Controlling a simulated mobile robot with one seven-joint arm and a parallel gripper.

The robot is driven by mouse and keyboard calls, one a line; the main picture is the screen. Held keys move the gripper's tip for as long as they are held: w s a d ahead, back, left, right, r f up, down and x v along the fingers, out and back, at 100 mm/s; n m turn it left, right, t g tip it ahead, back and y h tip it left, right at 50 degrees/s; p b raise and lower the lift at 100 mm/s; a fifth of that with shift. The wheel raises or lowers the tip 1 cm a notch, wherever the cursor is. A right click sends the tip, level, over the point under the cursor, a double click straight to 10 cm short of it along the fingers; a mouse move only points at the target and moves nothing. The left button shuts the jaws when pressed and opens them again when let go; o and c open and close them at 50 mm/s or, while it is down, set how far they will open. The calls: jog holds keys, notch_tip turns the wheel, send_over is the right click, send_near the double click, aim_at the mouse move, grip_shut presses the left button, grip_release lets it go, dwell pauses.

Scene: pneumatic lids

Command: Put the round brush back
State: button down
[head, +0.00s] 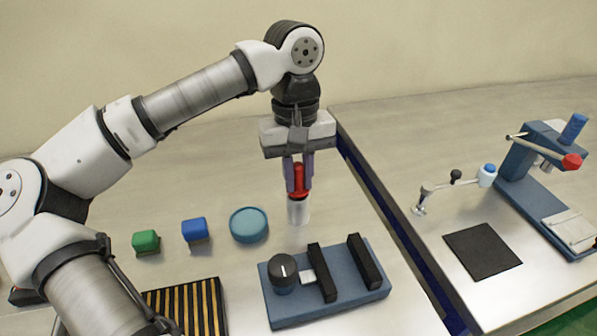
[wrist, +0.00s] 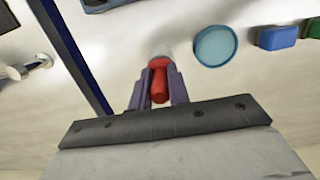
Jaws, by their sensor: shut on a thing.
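My gripper (head: 298,186) points straight down above the left table. Its two purple fingers are shut on the red handle of the round brush (head: 299,176). The handle is upright between them. In the wrist view, the red brush (wrist: 160,84) shows between my fingers (wrist: 159,100). A pale grey-white cylinder (head: 299,212) is directly below the red handle, in line with it. I cannot tell whether it is the brush's own lower part or a separate holder, nor whether it touches the table.
A round teal dish (head: 248,226), a blue brush (head: 195,231) and a green brush (head: 146,242) are to the left. A blue fixture (head: 345,297) with a black knob is in front. A striped mat (head: 189,306) lies front left. A gap separates the right table with its blue stand (head: 540,190).

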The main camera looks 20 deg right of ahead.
jog(key=shift+f+b, duration=0.45)
jog(key=shift+f, duration=0.05)
jog(key=c, duration=1.3)
grip_release()
jog(key=shift+r+p, duration=0.55)
jog(key=shift+r, duration=0.1)
jog(key=r, duration=0.4)
jog(key=w+r, duration=0.1)
jog(key=r, duration=0.6)
jog(key=shift+w+r, duration=0.25)
jog(key=shift+r, duration=0.1)
